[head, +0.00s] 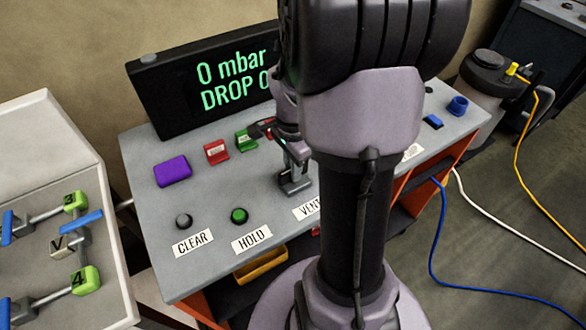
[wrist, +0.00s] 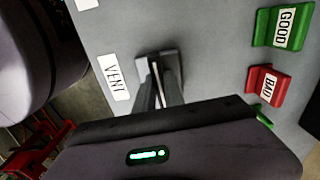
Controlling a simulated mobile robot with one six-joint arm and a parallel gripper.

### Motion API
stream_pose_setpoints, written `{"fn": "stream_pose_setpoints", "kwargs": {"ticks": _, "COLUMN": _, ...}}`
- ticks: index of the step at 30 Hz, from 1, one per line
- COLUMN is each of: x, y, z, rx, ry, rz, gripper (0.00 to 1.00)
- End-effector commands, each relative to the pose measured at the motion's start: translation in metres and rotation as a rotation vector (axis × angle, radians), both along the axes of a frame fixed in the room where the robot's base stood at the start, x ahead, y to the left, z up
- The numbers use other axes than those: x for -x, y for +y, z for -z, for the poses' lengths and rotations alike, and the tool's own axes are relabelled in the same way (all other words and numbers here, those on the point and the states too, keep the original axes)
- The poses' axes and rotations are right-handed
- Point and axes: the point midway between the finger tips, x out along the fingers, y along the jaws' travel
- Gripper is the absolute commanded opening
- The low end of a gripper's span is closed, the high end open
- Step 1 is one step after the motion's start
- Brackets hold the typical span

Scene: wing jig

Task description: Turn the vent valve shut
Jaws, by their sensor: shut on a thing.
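The vent valve sits on the grey bench top beside the white VENT label (head: 308,208). My gripper (head: 296,182) reaches down onto it, and its fingers hide most of the valve. In the wrist view my gripper (wrist: 160,90) points at the bench next to the VENT label (wrist: 114,78). Its fingers are close together and shut on the valve's handle, a thin pale strip of which shows between them. A grey block, the valve's base (wrist: 174,57), shows around the fingertips. I cannot tell how far the handle is turned.
A black display (head: 205,85) reads "0 mbar" and "DROP 0", partly hidden by my arm. Hoses lie on the right floor.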

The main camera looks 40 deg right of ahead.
Motion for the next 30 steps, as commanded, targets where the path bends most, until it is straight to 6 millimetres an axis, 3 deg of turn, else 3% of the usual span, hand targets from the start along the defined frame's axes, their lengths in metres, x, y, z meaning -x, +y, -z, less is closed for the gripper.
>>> {"fn": "stream_pose_setpoints", "kwargs": {"ticks": 21, "x": -0.0004, "y": -0.0005, "z": -0.0007, "rx": 0.001, "ry": -0.002, "rz": 0.067, "gripper": 0.0}}
{"fn": "stream_pose_setpoints", "kwargs": {"ticks": 22, "x": -0.0004, "y": -0.0005, "z": -0.0007, "rx": 0.001, "ry": -0.002, "rz": 0.067, "gripper": 0.18}}
{"fn": "stream_pose_setpoints", "kwargs": {"ticks": 25, "x": -0.0003, "y": -0.0004, "z": -0.0006, "rx": 0.001, "ry": -0.001, "rz": 0.066, "gripper": 0.35}}
{"fn": "stream_pose_setpoints", "kwargs": {"ticks": 30, "x": -0.0002, "y": -0.0002, "z": -0.0003, "rx": 0.0, "ry": -0.001, "rz": 0.066, "gripper": 0.35}}
